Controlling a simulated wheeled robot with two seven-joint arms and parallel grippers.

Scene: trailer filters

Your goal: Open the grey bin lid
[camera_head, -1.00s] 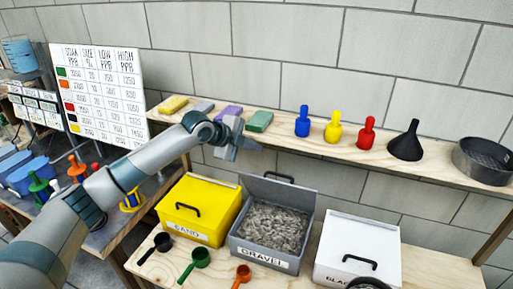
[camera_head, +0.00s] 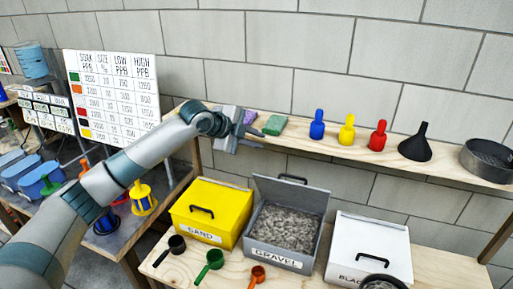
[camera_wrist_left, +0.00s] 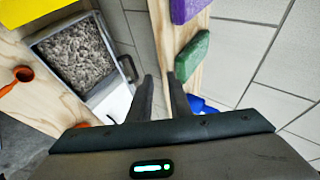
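The grey bin (camera_head: 285,259), labelled GRAVEL, stands on the lower bench between a yellow bin and a white bin. Its grey lid (camera_head: 290,194) is open, standing up at the back of the bin with a black handle at its top. Grey gravel (camera_head: 287,227) shows inside. My left gripper (camera_head: 257,137) is above and behind the lid, near the shelf edge, apart from the lid. In the left wrist view its two fingers (camera_wrist_left: 160,82) are apart with nothing between them, and the open bin (camera_wrist_left: 75,55) lies to the left. My right gripper is not seen.
The yellow bin (camera_head: 212,211) and the white bin (camera_head: 368,247) are closed. Three scoops, including a green one (camera_head: 210,262), lie in front. The shelf holds a green block (camera_head: 274,125), bottles, a black funnel (camera_head: 415,143) and a round pan (camera_head: 489,160).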

